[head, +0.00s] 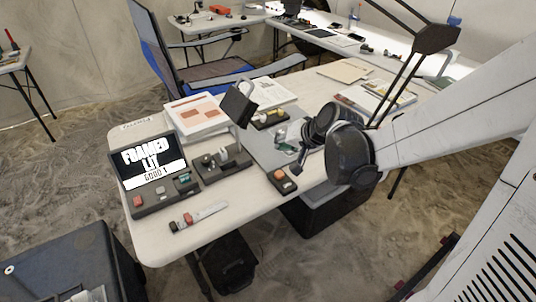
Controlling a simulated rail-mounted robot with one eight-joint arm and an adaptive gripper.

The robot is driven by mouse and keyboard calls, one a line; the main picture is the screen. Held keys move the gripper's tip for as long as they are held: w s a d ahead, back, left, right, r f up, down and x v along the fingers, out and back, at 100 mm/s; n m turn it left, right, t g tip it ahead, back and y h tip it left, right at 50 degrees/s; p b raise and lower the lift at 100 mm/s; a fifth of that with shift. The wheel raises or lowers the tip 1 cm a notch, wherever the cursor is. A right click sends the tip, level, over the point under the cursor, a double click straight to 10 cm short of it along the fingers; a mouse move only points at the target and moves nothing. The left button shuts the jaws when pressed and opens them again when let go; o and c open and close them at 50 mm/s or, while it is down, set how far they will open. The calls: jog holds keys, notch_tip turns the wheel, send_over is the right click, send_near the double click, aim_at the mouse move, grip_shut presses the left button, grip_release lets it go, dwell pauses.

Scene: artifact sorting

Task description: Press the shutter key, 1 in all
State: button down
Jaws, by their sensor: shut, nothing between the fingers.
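A small dark box with an orange-red key (280,175) sits near the front edge of the white table; it may be the shutter key, but no label is legible. My gripper (297,170) is shut and empty, pointing down just above and to the right of this key. I cannot tell whether its tips touch the box. A screen (152,160) at the table's left reads "FRAMED LIT" and "GOOD 1". Its dark base carries a red key (138,201) and a teal key (184,178).
A dark stand with small items (222,164) and a raised black camera-like block (238,103) stand left of my gripper. A grey mat (262,150) lies behind. A red-and-white marker-like item (198,216) lies at the front edge. Papers and a lamp arm are farther back.

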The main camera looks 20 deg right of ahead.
aim_at(280, 174)
jog(key=shift+f+b, duration=3.1)
jog(key=shift+f, duration=0.9)
jog(key=shift+f+b, duration=0.45)
jog(key=shift+f+b, duration=0.4)
jog(key=shift+f, duration=0.05)
jog(key=shift+r, duration=0.1)
jog(key=shift+r+p, duration=0.7)
jog(key=shift+r, duration=0.1)
jog(key=shift+r+p, duration=2)
jog(key=shift+r, duration=0.55)
